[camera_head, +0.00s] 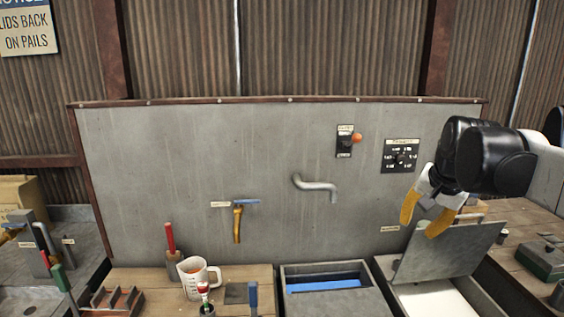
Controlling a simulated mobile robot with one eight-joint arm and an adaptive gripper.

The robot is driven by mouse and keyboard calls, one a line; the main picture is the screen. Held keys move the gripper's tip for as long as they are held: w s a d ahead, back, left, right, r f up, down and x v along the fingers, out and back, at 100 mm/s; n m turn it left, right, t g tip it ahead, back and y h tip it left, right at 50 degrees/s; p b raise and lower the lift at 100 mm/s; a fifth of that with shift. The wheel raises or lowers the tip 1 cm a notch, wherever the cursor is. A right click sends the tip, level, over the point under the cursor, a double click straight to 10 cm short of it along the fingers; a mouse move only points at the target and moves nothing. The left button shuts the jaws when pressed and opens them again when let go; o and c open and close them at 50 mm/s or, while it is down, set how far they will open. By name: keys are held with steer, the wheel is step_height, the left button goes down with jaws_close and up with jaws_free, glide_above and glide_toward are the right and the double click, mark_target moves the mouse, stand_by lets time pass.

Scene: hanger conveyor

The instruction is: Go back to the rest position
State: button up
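My gripper (425,216) is at the right, with two yellow-tipped fingers spread apart and nothing visible between them. It points down and left in front of the grey wall panel (200,145). The fingertips are close to the upper left edge of a tilted grey lid (450,252), and one overlaps it in the picture. Whether they touch cannot be told. The lid stands raised over a bin (392,280) with a white inside. My black and white arm comes in from the right edge.
A white mug (196,281), a red-handled tool (170,240) and a grey bin (325,272) with blue inside stand along the bench. The space before the panel's middle is clear.

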steer(key=s+a+f+n+b, duration=0.2)
steer(key=s+a+f, duration=0.2)
steer(key=s+f, duration=0.2)
steer(key=s+a+f+n+t+b, duration=0.1)
steer(key=s+a+f+n+b, duration=0.1)
steer(key=s+f, duration=0.5)
steer(key=s+a+f+n+t+b, duration=0.1)
steer(key=s+a+f+n+b, duration=0.1)
steer(key=s+a+f, duration=0.4)
steer(key=shift+s+f+n, duration=0.5)
steer(key=shift+s+n, duration=0.3)
steer(key=shift+s, duration=0.05)
steer(key=shift+d, duration=0.15)
stand_by(0.4)
